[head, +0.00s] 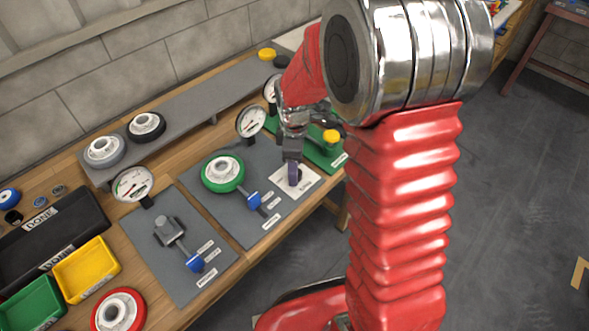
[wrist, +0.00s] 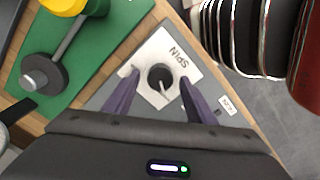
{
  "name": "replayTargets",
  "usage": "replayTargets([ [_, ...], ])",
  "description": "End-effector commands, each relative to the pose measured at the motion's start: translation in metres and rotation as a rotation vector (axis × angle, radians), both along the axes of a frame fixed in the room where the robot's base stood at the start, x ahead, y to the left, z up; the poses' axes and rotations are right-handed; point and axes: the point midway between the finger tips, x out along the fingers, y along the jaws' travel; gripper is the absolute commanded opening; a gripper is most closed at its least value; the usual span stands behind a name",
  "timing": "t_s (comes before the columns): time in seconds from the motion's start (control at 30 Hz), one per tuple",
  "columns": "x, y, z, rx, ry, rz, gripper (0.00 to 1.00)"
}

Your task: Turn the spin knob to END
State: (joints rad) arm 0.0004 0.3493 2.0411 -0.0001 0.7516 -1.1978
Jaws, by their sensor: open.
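The spin knob (wrist: 160,78) is a round black knob with a light pointer line, set on a white plate (wrist: 158,45) lettered SPIN. In the wrist view the two purple fingers of my gripper (wrist: 152,92) stand apart, one on each side of the knob. I cannot tell whether they touch it. In the head view my gripper (head: 294,172) points down over the white plate (head: 312,180) and mostly hides the knob. No END mark is readable in either view.
A green board (wrist: 85,45) with a yellow knob (wrist: 64,5) lies close by. Gauges (head: 251,121) stand behind. Trays (head: 87,268) sit at the left.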

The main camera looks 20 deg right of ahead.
Motion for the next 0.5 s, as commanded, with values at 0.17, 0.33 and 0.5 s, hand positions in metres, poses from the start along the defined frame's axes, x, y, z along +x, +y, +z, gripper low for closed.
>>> replayTargets([
  [0.17, -0.0001, 0.0000, -0.0112, 0.000, 0.000, 0.000, 0.51],
  [0.33, 0.0000, 0.0000, -0.0121, 0.000, -0.001, 0.000, 0.51],
  [0.5, 0.0000, 0.0000, -0.0119, 0.000, -0.001, 0.000, 0.47],
])
